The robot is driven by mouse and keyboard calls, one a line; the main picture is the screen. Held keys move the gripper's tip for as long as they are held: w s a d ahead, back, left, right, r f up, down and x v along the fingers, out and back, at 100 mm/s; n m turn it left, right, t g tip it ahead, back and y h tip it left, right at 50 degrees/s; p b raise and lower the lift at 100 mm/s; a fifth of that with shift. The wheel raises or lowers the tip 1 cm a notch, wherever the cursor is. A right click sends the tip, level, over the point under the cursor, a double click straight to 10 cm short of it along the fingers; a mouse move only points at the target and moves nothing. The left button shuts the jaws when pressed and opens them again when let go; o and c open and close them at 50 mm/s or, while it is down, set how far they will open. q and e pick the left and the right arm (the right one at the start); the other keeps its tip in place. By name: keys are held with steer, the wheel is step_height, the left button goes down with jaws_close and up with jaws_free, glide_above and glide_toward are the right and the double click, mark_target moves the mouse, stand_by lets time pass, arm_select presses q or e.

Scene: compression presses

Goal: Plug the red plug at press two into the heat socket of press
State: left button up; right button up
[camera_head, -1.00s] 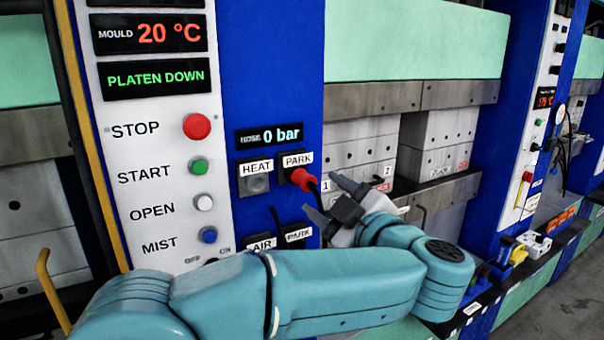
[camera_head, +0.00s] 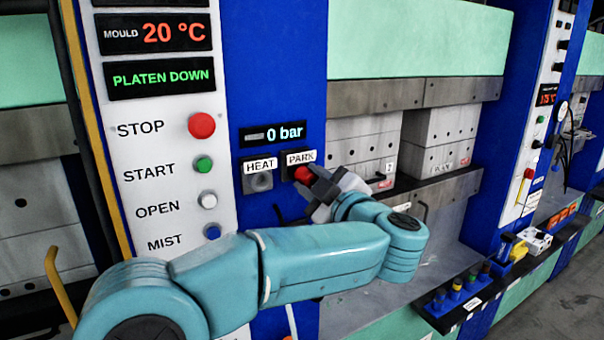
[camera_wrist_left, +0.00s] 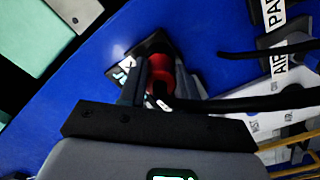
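The red plug (camera_head: 303,174) sits in the socket under the PARK label (camera_head: 300,157) on the blue panel. The heat socket (camera_head: 261,182), a grey round face under the HEAT label, is just left of it and empty. My left gripper (camera_head: 311,180) is at the red plug, reaching in from the right. In the left wrist view the red plug (camera_wrist_left: 160,72) lies between the two fingers (camera_wrist_left: 158,88), with a dark cable running off to the right. Whether the fingers grip it or only surround it is unclear. My right gripper is not in view.
A white control strip with buttons, among them a red STOP button (camera_head: 201,125), stands to the left. Grey mould blocks (camera_head: 362,150) and a ledge lie to the right. My left arm hides the lower panel. Black cables hang beside the sockets.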

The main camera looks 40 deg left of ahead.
arm_select(q)
steer(key=shift+s+d, duration=0.1)
steer(key=shift+d, duration=0.15)
steer(key=shift+s+d, duration=0.25)
steer(key=shift+d, duration=0.3)
steer(key=shift+d, duration=0.1)
steer(key=shift+s+d, duration=0.25)
steer(key=shift+d, duration=0.2)
steer(key=shift+d, duration=0.1)
stand_by(0.4)
steer(key=v, duration=0.4)
steer(key=shift+r+b, duration=0.1)
steer(key=shift+b, duration=0.25)
